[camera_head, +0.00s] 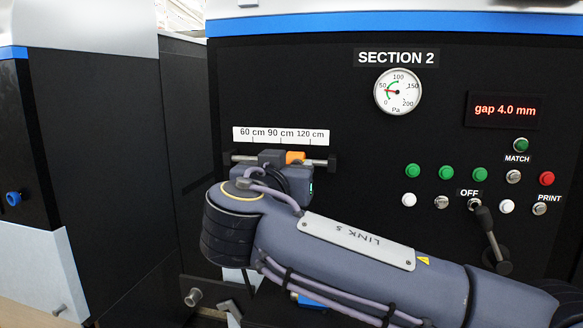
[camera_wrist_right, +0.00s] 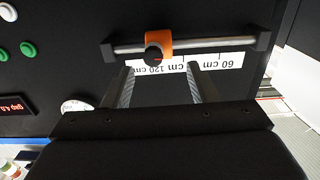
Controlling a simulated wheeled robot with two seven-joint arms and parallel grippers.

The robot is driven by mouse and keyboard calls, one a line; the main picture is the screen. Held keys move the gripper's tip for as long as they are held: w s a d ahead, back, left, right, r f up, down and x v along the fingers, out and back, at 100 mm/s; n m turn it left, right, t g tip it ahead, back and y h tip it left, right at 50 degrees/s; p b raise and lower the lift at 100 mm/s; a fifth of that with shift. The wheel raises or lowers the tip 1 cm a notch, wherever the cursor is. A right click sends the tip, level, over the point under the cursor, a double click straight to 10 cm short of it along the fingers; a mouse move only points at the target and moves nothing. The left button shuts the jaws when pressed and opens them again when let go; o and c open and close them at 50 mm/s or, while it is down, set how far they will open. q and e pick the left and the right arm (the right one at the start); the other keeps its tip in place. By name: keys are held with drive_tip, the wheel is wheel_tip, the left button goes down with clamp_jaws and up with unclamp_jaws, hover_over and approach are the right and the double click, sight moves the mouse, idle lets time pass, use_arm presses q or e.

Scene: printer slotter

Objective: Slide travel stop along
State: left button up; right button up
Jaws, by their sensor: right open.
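The travel stop (camera_head: 295,157) is an orange block on a horizontal metal rail (camera_head: 319,162), under a white scale strip (camera_head: 281,135) marked 60, 90 and 120 cm. In the head view it sits between the 90 and 120 marks. The right wrist view shows the orange stop (camera_wrist_right: 158,38) with a dark round knob (camera_wrist_right: 154,55). My right gripper (camera_head: 288,178) is at the rail, its fingers partly hidden by my arm. In the wrist view its open fingers (camera_wrist_right: 160,72) point at the stop, empty, with the stop just beyond the tips. My left gripper is not in view.
Dark brackets (camera_head: 332,160) hold the rail ends. To the right are green, white and red buttons (camera_head: 412,171), a lever (camera_head: 490,228), a pressure gauge (camera_head: 398,91) and a display (camera_head: 504,110) reading "gap 4.0 mm". Another dark cabinet (camera_head: 95,130) stands left.

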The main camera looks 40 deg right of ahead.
drive_tip(key=shift+s+a, duration=0.45)
drive_tip(key=shift+c, duration=0.3)
drive_tip(key=shift+w+a+r, duration=0.1)
drive_tip(key=shift+a, duration=0.05)
drive_tip(key=shift+c, duration=1.3)
drive_tip(key=w+a+n+p, duration=0.1)
drive_tip(key=n, duration=0.1)
drive_tip(key=w+a+n+g+p, duration=0.1)
drive_tip(key=n, duration=0.1)
drive_tip(key=w+a+n+p, duration=0.1)
drive_tip(key=n+p, duration=0.1)
drive_tip(key=shift+w+a+r+n+g+h, duration=0.1)
drive_tip(key=shift+w+a+n+g+h, duration=0.1)
drive_tip(key=shift+a+n+g+h, duration=0.15)
drive_tip(key=c, duration=0.7)
drive_tip(key=a+n+p, duration=0.1)
drive_tip(key=n, duration=0.1)
drive_tip(key=w+a+n+g+h, duration=0.1)
drive_tip(key=n, duration=0.1)
drive_tip(key=w+a+f+n+p, duration=0.1)
drive_tip(key=a+n, duration=0.1)
drive_tip(key=shift+n+g+h+p, duration=0.25)
drive_tip(key=shift+n+g+p, duration=0.1)
clamp_jaws()
drive_tip(key=w+d+n+p, duration=0.1)
drive_tip(key=d+p, duration=0.2)
drive_tip(key=d, duration=0.7)
drive_tip(key=shift+w+d+f+n+g, duration=0.25)
drive_tip(key=shift+w+d+n+g, duration=0.05)
drive_tip(key=shift+w, duration=0.1)
